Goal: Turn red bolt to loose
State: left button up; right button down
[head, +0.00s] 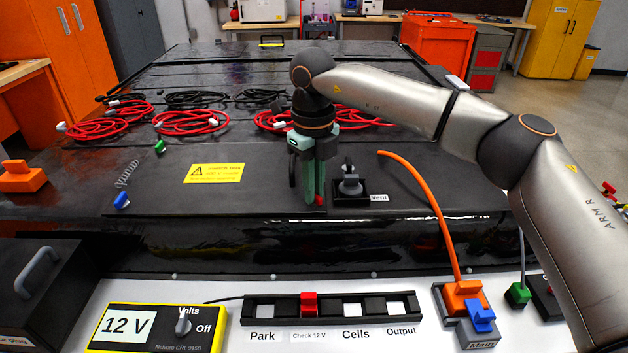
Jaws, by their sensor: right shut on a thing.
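My right gripper (315,196) points straight down over the front part of the black pack lid (270,190). Its green fingers are shut on the red bolt (320,201), and only a small bit of red shows at the fingertips. The fingers hide most of the bolt, so I cannot tell how far it is turned. My left gripper is not in view.
Just right of the gripper stands a grey vent knob (350,186) on a black block. A yellow warning label (214,173) lies left. An orange cable (425,200) runs to the orange connector (463,296). A yellow meter (155,328) reads 12 V. Red cable coils (190,122) lie behind.

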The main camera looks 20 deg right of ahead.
jog(key=n+p, duration=0.1)
jog(key=n, duration=0.4)
jog(key=shift+r, duration=0.1)
jog(key=shift+n+p, duration=0.6)
jog(key=shift+n, duration=1.8)
jog(key=c, duration=0.9)
grip_release()
notch_tip(320, 180, up, 12)
jog(key=shift+r+b, duration=0.2)
jog(key=shift+b, duration=0.25)
jog(key=shift+f, duration=0.1)
